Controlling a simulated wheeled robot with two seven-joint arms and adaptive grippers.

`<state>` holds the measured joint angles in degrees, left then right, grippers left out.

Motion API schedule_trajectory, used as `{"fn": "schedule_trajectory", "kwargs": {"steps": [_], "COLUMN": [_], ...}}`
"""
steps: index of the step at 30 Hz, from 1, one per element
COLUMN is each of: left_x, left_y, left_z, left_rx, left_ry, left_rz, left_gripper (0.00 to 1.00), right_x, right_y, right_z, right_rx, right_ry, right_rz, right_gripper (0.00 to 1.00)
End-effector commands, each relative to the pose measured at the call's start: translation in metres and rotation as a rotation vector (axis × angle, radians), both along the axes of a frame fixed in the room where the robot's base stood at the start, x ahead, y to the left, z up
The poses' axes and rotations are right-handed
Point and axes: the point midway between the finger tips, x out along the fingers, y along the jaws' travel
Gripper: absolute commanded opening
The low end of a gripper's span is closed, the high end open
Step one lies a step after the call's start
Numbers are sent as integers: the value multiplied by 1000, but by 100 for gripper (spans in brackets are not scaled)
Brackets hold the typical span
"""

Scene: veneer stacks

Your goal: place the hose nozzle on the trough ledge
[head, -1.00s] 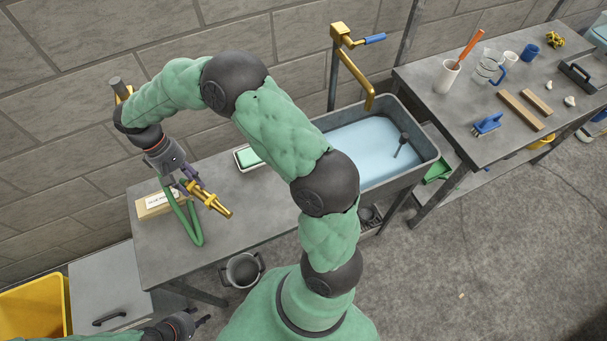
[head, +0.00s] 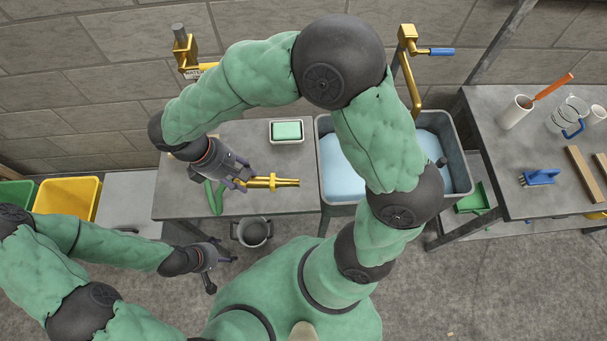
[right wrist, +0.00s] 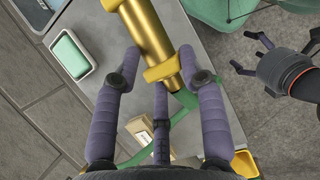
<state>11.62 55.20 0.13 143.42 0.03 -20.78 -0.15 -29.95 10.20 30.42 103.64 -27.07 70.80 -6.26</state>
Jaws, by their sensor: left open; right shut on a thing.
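The brass hose nozzle (head: 285,182) is held level above the left bench, its tip pointing right toward the trough. My right gripper (head: 242,182) is shut on it; the right wrist view shows the fingers (right wrist: 160,68) around the nozzle (right wrist: 148,32). A green hose (head: 213,196) hangs below it. The grey trough (head: 461,168), with pale blue water, stands right of the nozzle; my right arm hides part of it and its ledge. My left gripper (head: 221,272) is open and empty, low in front of the bench; it also shows in the right wrist view (right wrist: 250,54).
A soap dish with a green bar (head: 287,131) lies on the bench (head: 240,134) left of the trough. A brass tap (head: 411,80) rises behind the trough. A dark bucket (head: 252,232) stands below the bench. The right bench holds a blue brush (head: 540,177).

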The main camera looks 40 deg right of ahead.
Motion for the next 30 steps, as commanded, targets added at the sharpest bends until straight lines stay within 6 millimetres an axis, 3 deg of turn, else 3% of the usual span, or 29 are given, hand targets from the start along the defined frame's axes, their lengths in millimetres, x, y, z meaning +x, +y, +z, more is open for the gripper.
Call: {"fn": "schedule_trajectory", "kwargs": {"steps": [4, 8, 20, 24, 30], "left_x": [0, 0, 0, 0, 0], "left_y": [0, 0, 0, 0, 0], "left_z": [2, -1, -19, -27, -32], "left_rx": [0, 0, 0, 0, 0], "left_ry": [0, 1, 1, 1, 1], "left_rz": [0, 0, 0, 0, 0], "left_gripper": [76, 76, 76, 76, 76], "right_x": [-10, -11, -6, -5, -3], "right_y": [3, -8, -90, -109, -125], "right_z": [4, -2, -40, -66, -84], "right_rx": [-5, -6, -6, -6, -5], "right_ry": [1, 1, 3, 6, 2], "right_rz": [74, 88, 81, 84, 86], "right_gripper": [3, 3, 3, 3, 3]}}
